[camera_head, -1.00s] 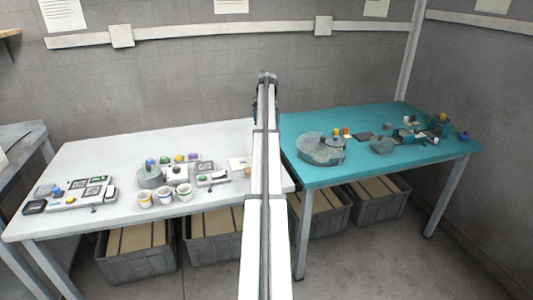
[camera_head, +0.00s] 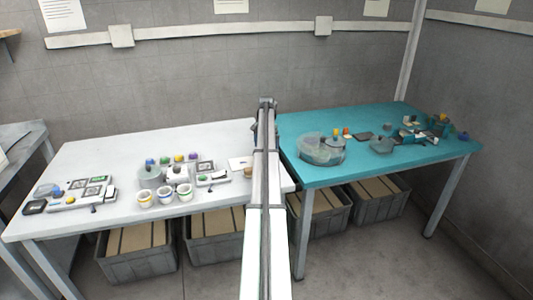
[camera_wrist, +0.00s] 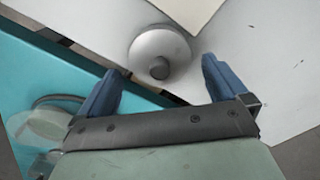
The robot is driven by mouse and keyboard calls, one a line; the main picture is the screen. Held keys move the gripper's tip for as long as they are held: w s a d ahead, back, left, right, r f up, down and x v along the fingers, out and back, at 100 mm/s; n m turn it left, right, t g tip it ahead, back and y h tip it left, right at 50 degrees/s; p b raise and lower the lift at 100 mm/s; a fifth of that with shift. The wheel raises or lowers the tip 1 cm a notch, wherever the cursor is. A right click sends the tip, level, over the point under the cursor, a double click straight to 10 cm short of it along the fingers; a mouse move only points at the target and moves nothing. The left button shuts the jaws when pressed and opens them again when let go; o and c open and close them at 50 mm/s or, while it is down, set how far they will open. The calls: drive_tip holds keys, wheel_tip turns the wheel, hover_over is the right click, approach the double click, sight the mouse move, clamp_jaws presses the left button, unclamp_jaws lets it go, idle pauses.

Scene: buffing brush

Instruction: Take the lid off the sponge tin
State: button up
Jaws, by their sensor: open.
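A round, pale grey lid with a darker knob (camera_wrist: 159,68) shows in the wrist view, on what looks like the sponge tin (camera_wrist: 160,42). It sits on the white table. The tin's side is mostly hidden from above, and the lid looks seated. My gripper (camera_wrist: 163,70) is open and empty, its two blue fingers apart. The knob lies between the fingertips in the picture; I see no contact, and the height gap is hard to tell. In the head view my gripper is not distinguishable behind my arm.
The white table (camera_head: 110,225) holds several cups, a round container (camera_head: 149,177) and small boxed items. The teal table (camera_head: 375,165) adjoins it at right, with a large round container (camera_head: 320,150). A pale sheet (camera_wrist: 187,8) lies beyond the tin.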

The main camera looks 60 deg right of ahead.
drive_tip(key=shift+f, duration=0.9)
drive_tip(key=shift+c, duration=0.4)
drive_tip(key=c, duration=0.8)
drive_tip(key=shift+r, duration=0.1)
